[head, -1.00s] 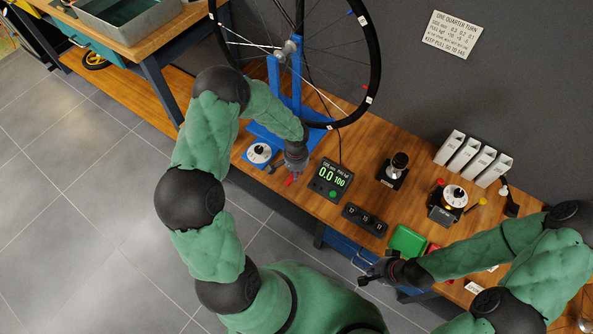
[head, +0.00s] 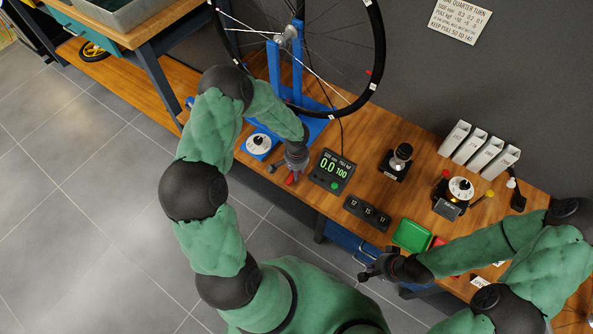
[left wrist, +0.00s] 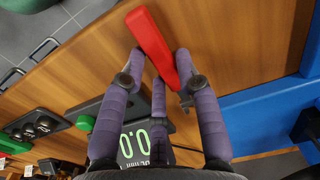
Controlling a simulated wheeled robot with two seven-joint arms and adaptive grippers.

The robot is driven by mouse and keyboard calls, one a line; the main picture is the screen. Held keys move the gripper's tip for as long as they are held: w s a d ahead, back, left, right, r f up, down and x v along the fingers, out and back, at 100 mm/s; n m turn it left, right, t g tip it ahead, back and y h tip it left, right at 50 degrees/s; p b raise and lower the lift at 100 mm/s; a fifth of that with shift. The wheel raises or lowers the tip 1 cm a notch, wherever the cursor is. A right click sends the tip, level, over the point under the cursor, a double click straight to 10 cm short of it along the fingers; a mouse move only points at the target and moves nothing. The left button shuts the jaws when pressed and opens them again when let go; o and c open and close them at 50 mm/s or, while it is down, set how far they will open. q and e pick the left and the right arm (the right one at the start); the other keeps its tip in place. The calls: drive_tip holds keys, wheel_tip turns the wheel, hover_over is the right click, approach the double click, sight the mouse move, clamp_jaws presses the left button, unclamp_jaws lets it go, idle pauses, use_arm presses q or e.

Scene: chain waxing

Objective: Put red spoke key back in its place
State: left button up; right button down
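The red spoke key (head: 291,179) is at the front edge of the wooden bench, just below my left gripper (head: 296,168). In the left wrist view the key (left wrist: 152,45) is a long red bar over the wood. The fingers of my left gripper (left wrist: 160,62) are spread, one tip on each side of the key and a third finger near its lower end. Whether any tip touches it is unclear. My right gripper (head: 368,270) is empty, with its fingers apart, in front of the bench. The key's own place cannot be made out.
A display (head: 332,171) reading 0.0 stands right of the left gripper. A wheel (head: 377,60) sits in a blue stand (head: 274,65), with a white dial (head: 258,143) at its left. A black socket block (head: 367,213) and green tray (head: 411,236) lie further right.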

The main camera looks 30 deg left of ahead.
use_arm(q)
drive_tip(key=shift+o, duration=0.8)
drive_tip(key=shift+r, duration=0.15)
wheel_tip(320, 180, up, 12)
drive_tip(key=shift+d, duration=0.1)
